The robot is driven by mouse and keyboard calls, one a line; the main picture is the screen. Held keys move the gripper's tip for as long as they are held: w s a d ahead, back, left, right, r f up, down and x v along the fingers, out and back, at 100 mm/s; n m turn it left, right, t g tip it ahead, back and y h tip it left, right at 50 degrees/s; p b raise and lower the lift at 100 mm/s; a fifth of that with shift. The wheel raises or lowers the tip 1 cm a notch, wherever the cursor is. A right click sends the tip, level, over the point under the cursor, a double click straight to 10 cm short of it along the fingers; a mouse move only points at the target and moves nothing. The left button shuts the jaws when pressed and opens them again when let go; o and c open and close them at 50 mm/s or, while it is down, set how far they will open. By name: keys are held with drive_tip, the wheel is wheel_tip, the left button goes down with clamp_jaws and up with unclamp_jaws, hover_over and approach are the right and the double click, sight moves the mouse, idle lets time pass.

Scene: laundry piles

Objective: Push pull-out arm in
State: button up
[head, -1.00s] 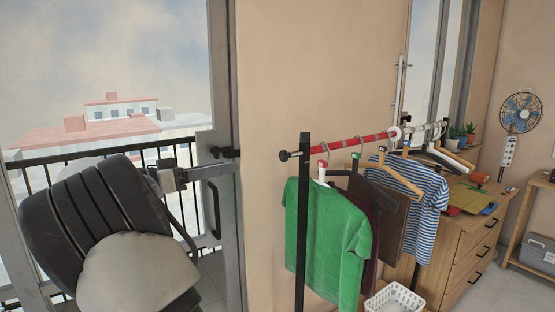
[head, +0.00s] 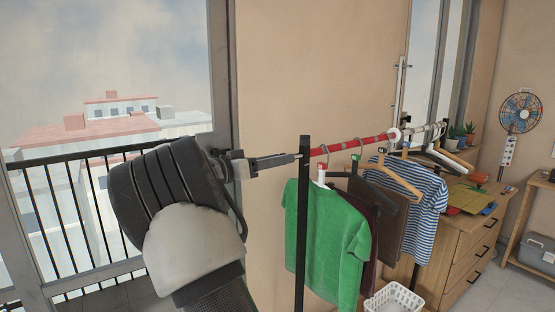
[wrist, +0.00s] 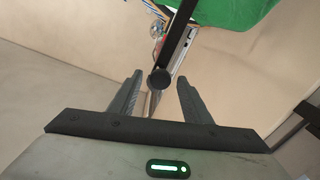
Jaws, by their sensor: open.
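A red rail (head: 350,146) with a grey spiral band runs back from the top of a black post (head: 303,225); it looks like the pull-out arm. A round black end knob (wrist: 161,78) shows in the wrist view, in front of the post. My gripper (head: 293,159) comes from the left and has its fingertips at the post in the head view, hiding the knob there. In the wrist view my gripper (wrist: 160,79) is open, with one finger on each side of the knob. I cannot tell whether the fingers touch it.
A green shirt (head: 325,230), dark garments and a striped shirt (head: 420,200) hang from the rail. A white basket (head: 393,300) stands below. A wooden dresser (head: 460,245) is at the right. The wall (head: 280,70) lies behind, and a railing (head: 60,215) is at the left.

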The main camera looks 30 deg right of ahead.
drive_tip(key=shift+d, duration=0.2)
clamp_jaws()
drive_tip(key=d+b, duration=0.3)
drive_tip(key=d, duration=0.1)
drive_tip(key=shift+f, duration=0.1)
drive_tip(key=shift+a, duration=0.1)
unclamp_jaws()
drive_tip(key=shift+d, duration=0.2)
drive_tip(key=shift+a, duration=0.1)
drive_tip(key=shift+w, duration=0.1)
